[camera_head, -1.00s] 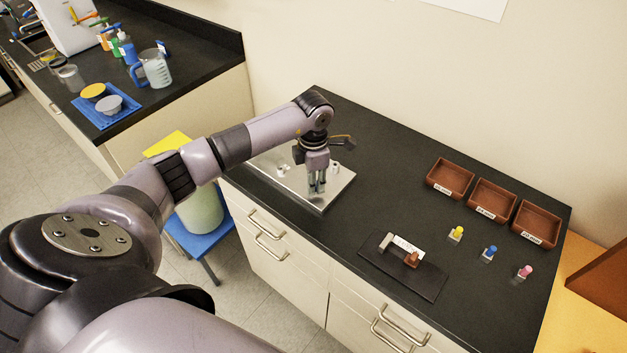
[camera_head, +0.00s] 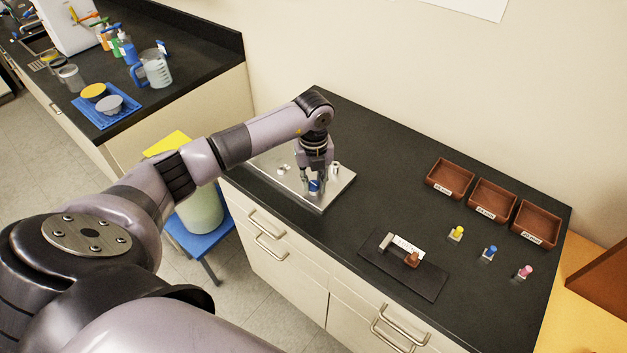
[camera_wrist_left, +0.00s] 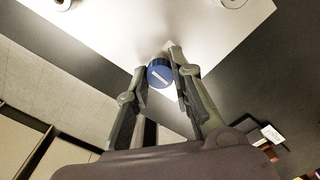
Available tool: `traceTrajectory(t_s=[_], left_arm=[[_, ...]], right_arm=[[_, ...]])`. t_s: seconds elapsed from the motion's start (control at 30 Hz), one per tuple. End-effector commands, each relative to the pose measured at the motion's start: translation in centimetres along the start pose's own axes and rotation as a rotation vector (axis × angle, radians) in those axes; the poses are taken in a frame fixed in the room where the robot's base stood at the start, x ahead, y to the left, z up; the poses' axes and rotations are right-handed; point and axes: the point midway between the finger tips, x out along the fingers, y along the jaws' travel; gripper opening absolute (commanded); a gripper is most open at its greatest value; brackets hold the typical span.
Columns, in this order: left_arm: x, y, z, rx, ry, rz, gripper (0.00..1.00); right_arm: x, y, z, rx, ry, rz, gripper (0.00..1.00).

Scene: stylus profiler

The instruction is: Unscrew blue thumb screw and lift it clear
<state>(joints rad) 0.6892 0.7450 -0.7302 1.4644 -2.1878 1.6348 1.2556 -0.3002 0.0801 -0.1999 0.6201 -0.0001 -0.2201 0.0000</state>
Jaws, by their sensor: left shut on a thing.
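The blue thumb screw (camera_head: 315,186) shows at the front part of the metal plate (camera_head: 325,205) in the head view. My left gripper (camera_head: 314,181) points down over the plate, with a finger on each side of the screw. In the left wrist view the round blue head (camera_wrist_left: 160,73), with a light bar across it, sits between the tips of the left gripper (camera_wrist_left: 160,68), which is shut on it. The screw's shank is hidden, and I cannot tell whether it is still seated in the plate. My right gripper is not in view.
Several brown bins (camera_head: 492,199) stand at the back right of the dark counter. Small yellow (camera_head: 457,232), blue (camera_head: 490,252) and pink (camera_head: 525,271) topped pieces stand in front of them. A dark mat (camera_head: 425,278) with small parts lies near the front. The counter between plate and bins is clear.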

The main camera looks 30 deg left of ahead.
Motion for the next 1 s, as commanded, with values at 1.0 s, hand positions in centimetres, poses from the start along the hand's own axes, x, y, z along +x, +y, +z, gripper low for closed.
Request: traceTrajectory(t_s=[1.0], left_arm=[[0.1,0.0,-0.03,-1.728,0.0,0.001,0.24]], right_arm=[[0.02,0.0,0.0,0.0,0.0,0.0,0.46]])
